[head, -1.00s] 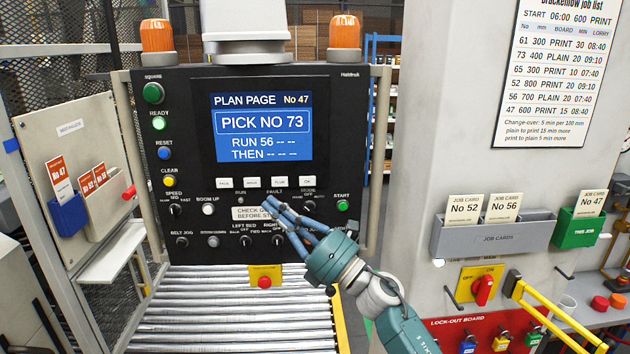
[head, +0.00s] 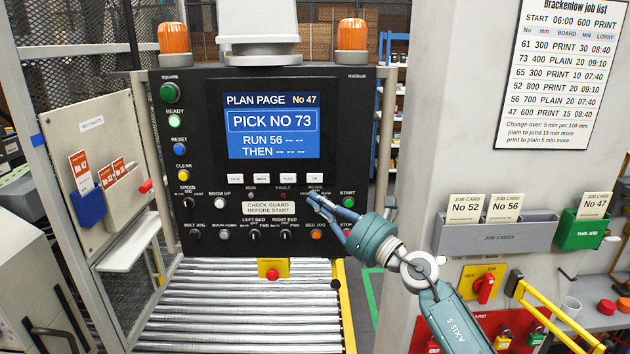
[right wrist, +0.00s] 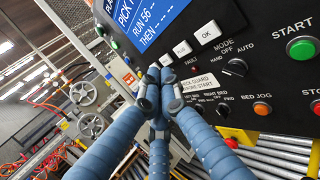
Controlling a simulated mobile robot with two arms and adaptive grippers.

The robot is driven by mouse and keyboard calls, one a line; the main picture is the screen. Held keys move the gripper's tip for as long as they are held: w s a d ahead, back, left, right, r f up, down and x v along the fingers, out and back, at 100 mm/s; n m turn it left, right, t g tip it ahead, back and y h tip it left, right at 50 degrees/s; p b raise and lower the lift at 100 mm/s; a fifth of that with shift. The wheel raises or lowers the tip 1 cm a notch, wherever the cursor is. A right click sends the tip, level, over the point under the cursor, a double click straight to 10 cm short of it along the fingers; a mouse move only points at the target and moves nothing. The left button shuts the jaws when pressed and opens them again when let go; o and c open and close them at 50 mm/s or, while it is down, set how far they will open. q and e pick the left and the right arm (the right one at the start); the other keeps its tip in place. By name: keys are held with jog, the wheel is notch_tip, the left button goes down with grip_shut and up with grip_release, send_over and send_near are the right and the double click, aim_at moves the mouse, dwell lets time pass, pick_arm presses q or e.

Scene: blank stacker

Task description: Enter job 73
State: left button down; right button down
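The black control panel (head: 345,120) carries a blue screen (head: 270,126) reading PLAN PAGE No 47, PICK NO 73, RUN 56, THEN blanks. Below the screen is a row of pale keys; the OK key (head: 314,178) is at its right end and also shows in the right wrist view (right wrist: 207,33). My right gripper (head: 317,199) is in front of the panel just below the OK key, by the mode switch, which its fingers partly cover. In the right wrist view its blue fingertips (right wrist: 160,80) are together with nothing between them. Contact with the panel cannot be told. My left gripper is not in view.
The green start button (head: 348,203) and other knobs are close to my right fingers. A roller bed (head: 240,310) lies below the panel. Job cards stand in a grey holder (head: 480,240) and a green holder (head: 583,232). A job list (head: 560,75) hangs at upper right.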

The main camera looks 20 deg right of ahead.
aim_at(317, 185)
jog(key=w+b, duration=0.2)
jog(key=w+d+b, duration=0.1)
jog(key=w+b, duration=0.1)
jog(key=w, duration=0.1)
jog(key=w+d+b, duration=0.1)
jog(key=w+b, duration=0.1)
jog(key=w, duration=0.1)
jog(key=shift+d, duration=0.1)
dwell(1.3)
jog(key=shift+w+d+b, duration=0.1)
jog(key=shift+w+b, duration=0.35)
jog(key=shift+b, duration=0.15)
